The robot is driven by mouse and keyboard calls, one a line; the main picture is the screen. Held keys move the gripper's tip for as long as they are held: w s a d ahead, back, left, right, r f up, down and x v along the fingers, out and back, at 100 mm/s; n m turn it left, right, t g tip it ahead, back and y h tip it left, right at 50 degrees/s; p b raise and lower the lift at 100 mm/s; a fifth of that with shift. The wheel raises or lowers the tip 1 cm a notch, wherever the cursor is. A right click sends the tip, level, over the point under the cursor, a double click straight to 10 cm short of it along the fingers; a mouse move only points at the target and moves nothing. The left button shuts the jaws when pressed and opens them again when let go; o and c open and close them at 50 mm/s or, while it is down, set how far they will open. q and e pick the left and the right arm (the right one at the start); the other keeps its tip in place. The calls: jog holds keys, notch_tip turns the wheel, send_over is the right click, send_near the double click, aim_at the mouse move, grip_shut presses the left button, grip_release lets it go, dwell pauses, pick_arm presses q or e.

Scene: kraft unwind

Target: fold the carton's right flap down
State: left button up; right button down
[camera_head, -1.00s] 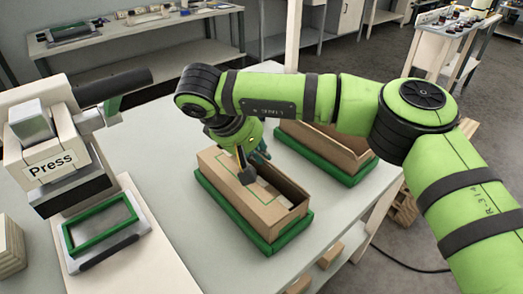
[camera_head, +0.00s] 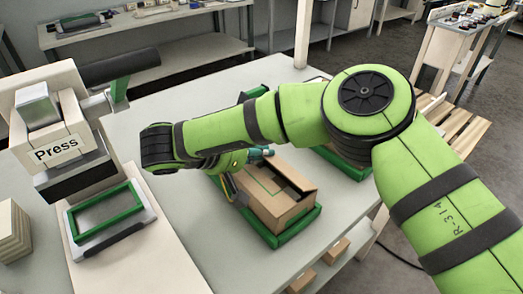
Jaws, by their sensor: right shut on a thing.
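The brown cardboard carton (camera_head: 282,207) sits in a green-rimmed tray (camera_head: 292,232) on the table. A panel with a green outline covers the left part of its top. A dark opening shows along its right side, beside an upright right edge. My right gripper (camera_head: 234,191) is low at the carton's left side, partly hidden by my arm. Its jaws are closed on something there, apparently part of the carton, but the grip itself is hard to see. My left gripper is not in view.
The press (camera_head: 65,150) stands at the left, with a green frame (camera_head: 103,212) in front of it. A second green-rimmed tray (camera_head: 345,165) is behind my right arm. The grey table (camera_head: 190,240) is clear between press and carton.

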jog(key=c, duration=1.4)
grip_release()
jog(key=shift+o, duration=0.2)
